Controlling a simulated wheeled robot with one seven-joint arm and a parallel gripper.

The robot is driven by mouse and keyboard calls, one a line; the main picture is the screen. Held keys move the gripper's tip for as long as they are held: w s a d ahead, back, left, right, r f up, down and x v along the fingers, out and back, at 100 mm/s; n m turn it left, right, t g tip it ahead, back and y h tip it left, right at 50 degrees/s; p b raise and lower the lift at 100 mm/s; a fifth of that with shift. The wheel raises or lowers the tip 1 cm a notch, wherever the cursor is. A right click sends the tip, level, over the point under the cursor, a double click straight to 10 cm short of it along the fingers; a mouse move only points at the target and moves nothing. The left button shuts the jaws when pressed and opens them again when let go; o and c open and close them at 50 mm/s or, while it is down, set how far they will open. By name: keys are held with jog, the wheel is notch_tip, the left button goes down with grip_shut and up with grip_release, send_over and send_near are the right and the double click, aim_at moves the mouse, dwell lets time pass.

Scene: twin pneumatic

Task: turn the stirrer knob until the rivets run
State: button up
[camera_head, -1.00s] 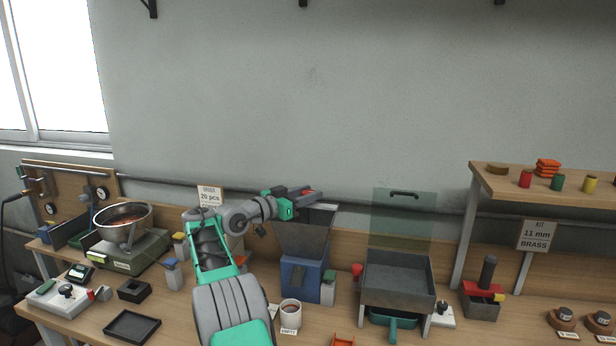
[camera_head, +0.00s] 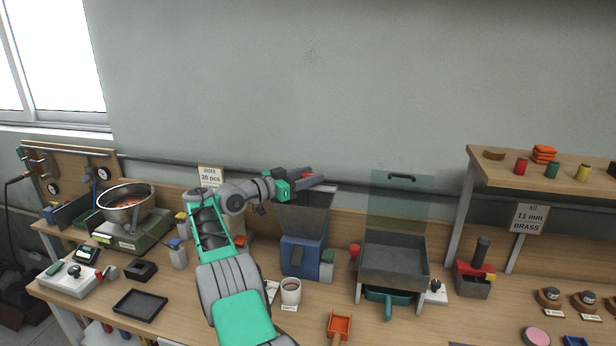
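A blue machine (camera_head: 300,254) with a grey hopper (camera_head: 303,214) stands mid-bench. A red round knob (camera_head: 354,250) shows to its right, beside the grey tray unit; I cannot tell which of the two it belongs to or whether it is the stirrer knob. My gripper (camera_head: 312,180) is over the hopper's rim, its dark fingers pointing right, apart from the red knob. Something red (camera_head: 307,174) shows at the fingers; I cannot tell whether it is held. The finger gap is too small to judge. The hopper's inside and any rivets in it are hidden.
A grey tray unit (camera_head: 369,268) with a clear upright panel (camera_head: 402,207) stands right of the hopper. A metal bowl (camera_head: 125,207) is at left. A wooden shelf (camera_head: 485,181) overhangs at right.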

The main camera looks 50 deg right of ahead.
jog(key=shift+o, duration=1.1)
jog(key=shift+w+a, duration=0.15)
jog(key=shift+f+b, duration=0.15)
jog(key=shift+b, duration=0.4)
